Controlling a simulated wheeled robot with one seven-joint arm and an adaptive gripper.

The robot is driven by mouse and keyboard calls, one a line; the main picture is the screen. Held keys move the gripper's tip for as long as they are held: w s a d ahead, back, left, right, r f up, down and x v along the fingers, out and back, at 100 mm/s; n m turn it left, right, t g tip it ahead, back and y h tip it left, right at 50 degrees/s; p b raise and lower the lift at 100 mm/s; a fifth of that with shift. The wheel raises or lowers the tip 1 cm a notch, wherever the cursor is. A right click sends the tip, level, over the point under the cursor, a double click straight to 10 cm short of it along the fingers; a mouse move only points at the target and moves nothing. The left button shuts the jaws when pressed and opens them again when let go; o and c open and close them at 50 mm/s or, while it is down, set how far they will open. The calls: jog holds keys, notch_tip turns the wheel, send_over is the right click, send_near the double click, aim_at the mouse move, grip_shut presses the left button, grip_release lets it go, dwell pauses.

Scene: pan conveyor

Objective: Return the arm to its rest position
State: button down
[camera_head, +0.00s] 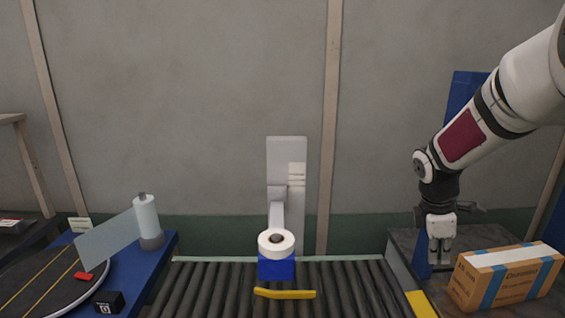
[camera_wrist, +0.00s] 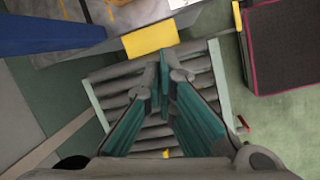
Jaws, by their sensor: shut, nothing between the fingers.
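My arm reaches in from the upper right in the head view, with my gripper (camera_head: 439,262) pointing down at the right, just left of the cardboard box. In the wrist view my gripper (camera_wrist: 164,72) has its two teal-padded fingers meeting at the tips, with nothing between them. Grey conveyor rollers (camera_wrist: 128,72) lie behind the fingers in that view.
The cardboard box (camera_head: 507,277) with blue tape sits beside my gripper. The roller conveyor (camera_head: 215,285) fills the front middle, with a yellow bar (camera_head: 285,294) over it. A white roll (camera_head: 276,243) sits above a blue block (camera_head: 276,268). A blue table (camera_head: 150,262) stands left.

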jog(key=s+a+r+m+t+y+p, duration=0.1)
jog(key=s+a+r+m+t+p, duration=0.1)
jog(key=s+a+r+m, duration=0.85)
jog(key=s+a+r+m+y, duration=0.1)
jog(key=s+a+r+m, duration=0.1)
jog(key=s, duration=0.7)
jog(key=s+a+r+m+t+y+p, duration=0.1)
jog(key=s+a, duration=0.3)
jog(key=s, duration=0.5)
jog(key=shift+r+m, duration=0.35)
jog(key=shift+r, duration=0.4)
jog(key=shift+s, duration=0.1)
